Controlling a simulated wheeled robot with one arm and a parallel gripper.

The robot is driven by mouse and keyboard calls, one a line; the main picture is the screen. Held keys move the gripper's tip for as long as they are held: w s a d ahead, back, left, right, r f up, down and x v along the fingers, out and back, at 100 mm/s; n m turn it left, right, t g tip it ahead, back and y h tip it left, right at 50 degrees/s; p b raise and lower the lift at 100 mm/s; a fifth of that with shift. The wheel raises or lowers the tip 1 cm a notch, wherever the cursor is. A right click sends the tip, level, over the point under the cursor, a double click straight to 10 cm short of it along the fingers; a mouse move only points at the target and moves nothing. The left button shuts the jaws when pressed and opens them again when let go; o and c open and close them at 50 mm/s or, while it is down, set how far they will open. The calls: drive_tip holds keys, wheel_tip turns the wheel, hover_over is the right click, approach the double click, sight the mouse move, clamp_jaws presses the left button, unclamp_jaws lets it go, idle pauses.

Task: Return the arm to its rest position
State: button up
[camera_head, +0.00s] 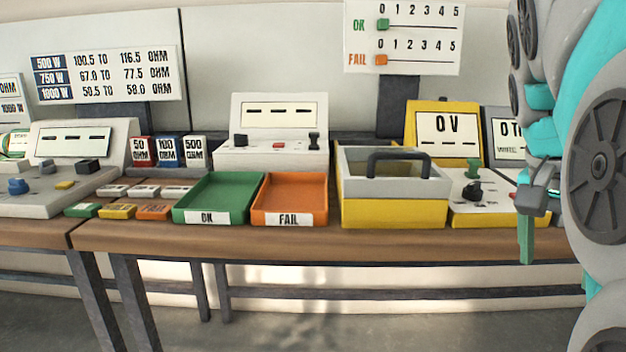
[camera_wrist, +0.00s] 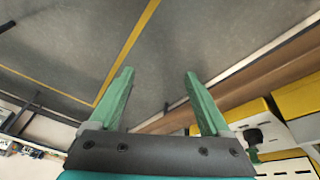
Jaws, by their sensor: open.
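My gripper (camera_wrist: 158,82) shows in the wrist view with its two green fingers spread apart and nothing between them. Beyond them is grey floor with a yellow line. In the head view my gripper (camera_head: 527,238) hangs at the right, pointing down, in front of the table's right part. My arm is folded along the right edge of the head view, close to the camera.
The wooden table (camera_head: 400,250) carries a green OK tray (camera_head: 205,217), an orange FAIL tray (camera_head: 290,218), a yellow box with a dark handle (camera_head: 393,211) and a 0 V meter (camera_head: 447,128). Both trays look empty. The floor (camera_head: 330,325) in front is clear.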

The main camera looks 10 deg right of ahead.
drive_tip(key=s+a+f+n+y, duration=0.1)
drive_tip(key=s+a+f+n, duration=0.2)
drive_tip(key=a+f, duration=0.4)
drive_tip(key=s+a+f+n+g+y, duration=0.1)
drive_tip(key=s+a+f+n, duration=0.2)
drive_tip(key=a+f+n, duration=0.3)
drive_tip(key=s+a+f+n+g+y, duration=0.1)
drive_tip(key=a+f+n, duration=0.4)
drive_tip(key=f, duration=1)
drive_tip(key=s+a, duration=0.1)
drive_tip(key=a, duration=0.2)
drive_tip(key=shift+s+a+y, duration=0.3)
drive_tip(key=shift+s+a, duration=0.1)
